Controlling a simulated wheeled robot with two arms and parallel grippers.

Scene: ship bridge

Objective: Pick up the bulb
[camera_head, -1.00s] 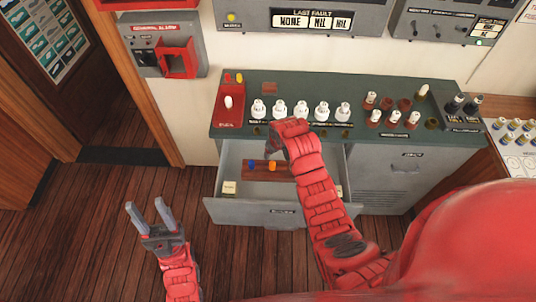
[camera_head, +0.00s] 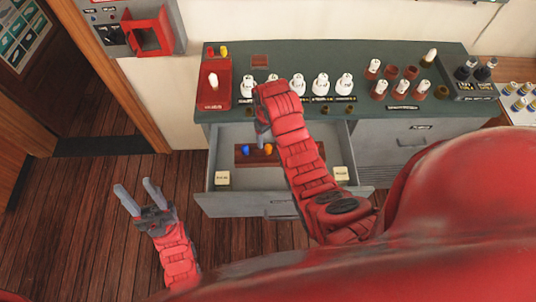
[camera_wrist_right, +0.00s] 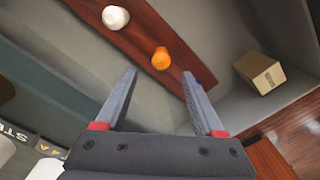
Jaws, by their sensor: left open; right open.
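The drawer (camera_head: 235,203) is open and holds a brown wooden strip (camera_wrist_right: 140,38) with small bulbs. An orange bulb (camera_head: 268,149) and a blue bulb (camera_head: 246,149) show in the head view. In the right wrist view, the orange bulb (camera_wrist_right: 160,58) lies just beyond the gap between the fingertips, and a white bulb (camera_wrist_right: 115,17) lies further up-left. The blue bulb is mostly behind a finger there. My right gripper (camera_wrist_right: 159,73) is open and empty over the drawer, pointing down. My left gripper (camera_head: 134,187) is open and empty above the floor, left of the drawer.
A cream labelled block (camera_wrist_right: 260,72) lies in the drawer beside the strip. The green counter (camera_head: 300,58) above carries several white bulbs (camera_head: 321,84), a red tray (camera_head: 216,85) and brown sockets. The wooden floor (camera_head: 95,205) at left is clear.

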